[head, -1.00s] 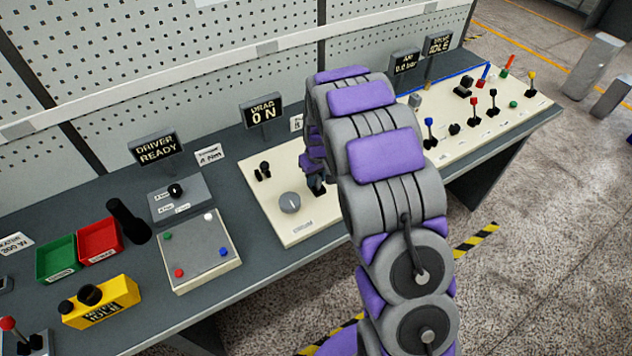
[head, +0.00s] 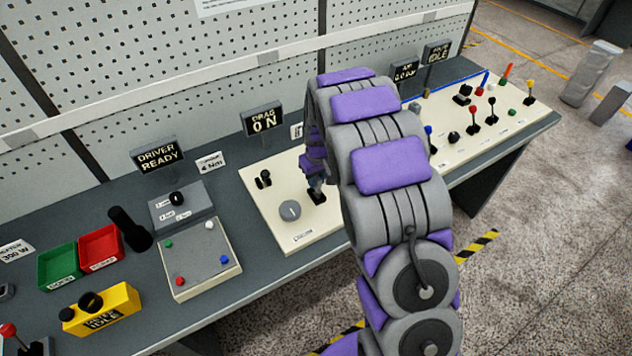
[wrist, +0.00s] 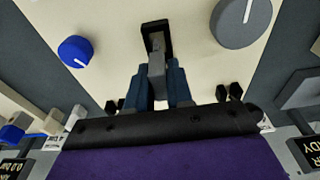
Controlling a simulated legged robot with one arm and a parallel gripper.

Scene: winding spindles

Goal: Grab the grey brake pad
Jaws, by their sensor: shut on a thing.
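In the wrist view, the grey brake pad (wrist: 157,72) is a small grey block between my two blue fingertips. My gripper (wrist: 158,88) is shut on it, and the fingers cover its lower part. The pad's far end meets a black slotted bracket (wrist: 156,27) on the cream panel; I cannot tell whether it is still seated there. In the head view, my gripper (head: 314,182) points down at the panel, just above the black bracket base (head: 317,197). My arm hides much of this area, and the pad is too small to make out there.
A grey dial (head: 290,210) sits beside the bracket on the cream panel (head: 272,190). A "DRAG 0 N" display (head: 262,117) stands behind. A blue knob (wrist: 77,51) is on the bracket's other side. A four-coloured button box (head: 200,258) lies further left.

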